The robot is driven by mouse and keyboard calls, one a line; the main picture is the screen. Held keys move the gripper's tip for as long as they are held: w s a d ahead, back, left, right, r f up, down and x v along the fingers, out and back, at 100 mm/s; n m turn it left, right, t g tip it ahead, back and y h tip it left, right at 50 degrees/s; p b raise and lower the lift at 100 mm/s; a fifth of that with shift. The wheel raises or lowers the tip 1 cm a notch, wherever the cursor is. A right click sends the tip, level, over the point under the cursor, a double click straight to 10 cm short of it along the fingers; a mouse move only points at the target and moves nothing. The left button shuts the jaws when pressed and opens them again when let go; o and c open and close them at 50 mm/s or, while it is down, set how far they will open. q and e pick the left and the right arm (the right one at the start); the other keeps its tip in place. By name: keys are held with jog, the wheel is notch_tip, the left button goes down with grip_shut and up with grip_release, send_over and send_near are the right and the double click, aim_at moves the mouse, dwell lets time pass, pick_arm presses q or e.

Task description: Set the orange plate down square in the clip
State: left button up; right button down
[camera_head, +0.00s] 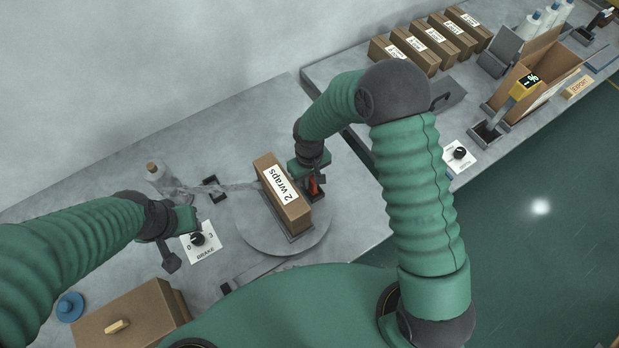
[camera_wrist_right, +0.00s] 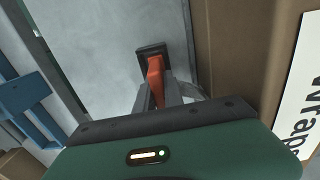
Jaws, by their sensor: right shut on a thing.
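The orange plate (camera_head: 314,187) is in my right gripper (camera_head: 313,178), beside the far right side of the carton on the turntable. In the right wrist view my right gripper (camera_wrist_right: 158,98) is shut on the orange plate (camera_wrist_right: 154,72), which is seen nearly edge-on. The plate's far end meets a small dark rectangular piece (camera_wrist_right: 152,49), perhaps the clip; I cannot tell whether the plate is seated in it or square. My left gripper (camera_head: 170,258) is near the brake dial; its fingers are too small to read.
The carton marked "2 wraps" (camera_head: 275,178) stands close beside my right gripper on the round turntable (camera_head: 257,237). Grey film (camera_head: 215,187) stretches from a roll (camera_head: 155,171) to the carton. A brake dial (camera_head: 198,240) and a brown box (camera_head: 130,316) are nearer the left arm.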

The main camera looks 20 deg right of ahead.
jog(key=shift+d+r, duration=0.1)
jog(key=shift+d, duration=0.15)
jog(key=shift+s+d, duration=0.15)
jog(key=shift+s, duration=0.05)
jog(key=shift+w+a+f, duration=0.1)
jog(key=shift+a+f, duration=0.1)
jog(key=shift+a, duration=0.15)
jog(key=c, duration=1.4)
grip_release()
jog(key=shift+d, duration=0.25)
pick_arm(q)
jog(key=shift+s+d, duration=0.2)
jog(key=shift+d, duration=0.05)
pick_arm(e)
jog(key=shift+o, duration=0.2)
